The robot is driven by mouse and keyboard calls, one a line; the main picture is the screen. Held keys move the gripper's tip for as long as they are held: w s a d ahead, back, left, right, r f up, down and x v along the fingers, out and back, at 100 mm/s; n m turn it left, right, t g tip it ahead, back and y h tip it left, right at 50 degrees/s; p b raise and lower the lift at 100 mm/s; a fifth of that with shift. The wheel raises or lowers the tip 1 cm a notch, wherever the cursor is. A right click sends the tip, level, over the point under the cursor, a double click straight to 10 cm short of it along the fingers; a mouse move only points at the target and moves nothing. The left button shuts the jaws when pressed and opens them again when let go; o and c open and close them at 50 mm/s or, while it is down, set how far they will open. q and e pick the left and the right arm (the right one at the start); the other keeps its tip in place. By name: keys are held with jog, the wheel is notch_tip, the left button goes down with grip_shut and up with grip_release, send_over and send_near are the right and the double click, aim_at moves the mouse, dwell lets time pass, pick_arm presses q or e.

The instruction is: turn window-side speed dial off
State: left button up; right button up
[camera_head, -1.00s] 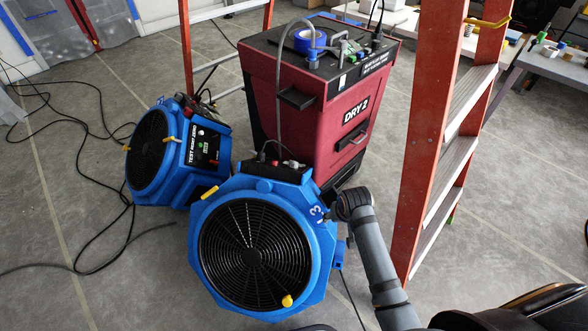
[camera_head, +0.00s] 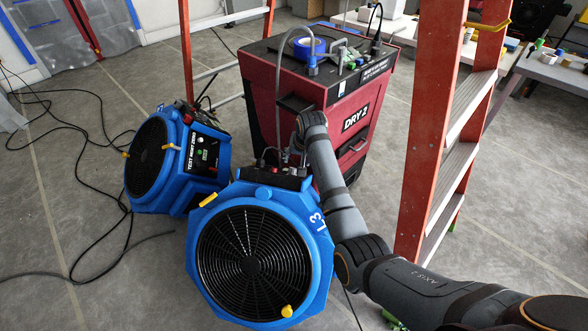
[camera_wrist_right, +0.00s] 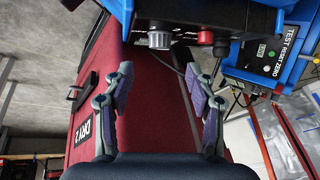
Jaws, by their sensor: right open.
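The near blue fan (camera_head: 318,268) and the far blue fan (camera_head: 170,203) stand on the floor. The near fan's dark control panel (camera_head: 262,176) is partly hidden by my right arm. In the right wrist view a pale ridged dial (camera_wrist_right: 159,40) and a red button (camera_wrist_right: 205,37) sit on a black panel. The far fan's panel (camera_wrist_right: 263,50) with a green-lit switch is to their right. My right gripper (camera_wrist_right: 162,82) is open and empty, its fingers pointing at the dial, apart from it. I cannot tell which fan is window-side. My left gripper is not in view.
The dark red DRY 2 machine (camera_head: 335,108) stands right behind the near fan, close to my right gripper. An orange ladder (camera_head: 430,140) stands at the right, close to my right arm. Black cables (camera_head: 75,190) lie on the left floor.

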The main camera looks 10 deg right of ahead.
aim_at(295, 172)
jog(key=b+x, duration=0.2)
jog(key=x, duration=0.4)
jog(key=shift+f, duration=0.25)
jog(key=b+x, duration=0.1)
jog(key=x, duration=0.1)
jog(key=shift+w+f, duration=0.2)
jog(key=shift+f, duration=0.1)
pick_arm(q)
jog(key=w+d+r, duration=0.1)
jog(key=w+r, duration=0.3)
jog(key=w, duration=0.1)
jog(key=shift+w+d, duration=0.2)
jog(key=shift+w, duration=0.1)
pick_arm(e)
jog(key=shift+w+f, duration=0.1)
jog(key=c, duration=1.1)
jog(key=shift+c, duration=0.3)
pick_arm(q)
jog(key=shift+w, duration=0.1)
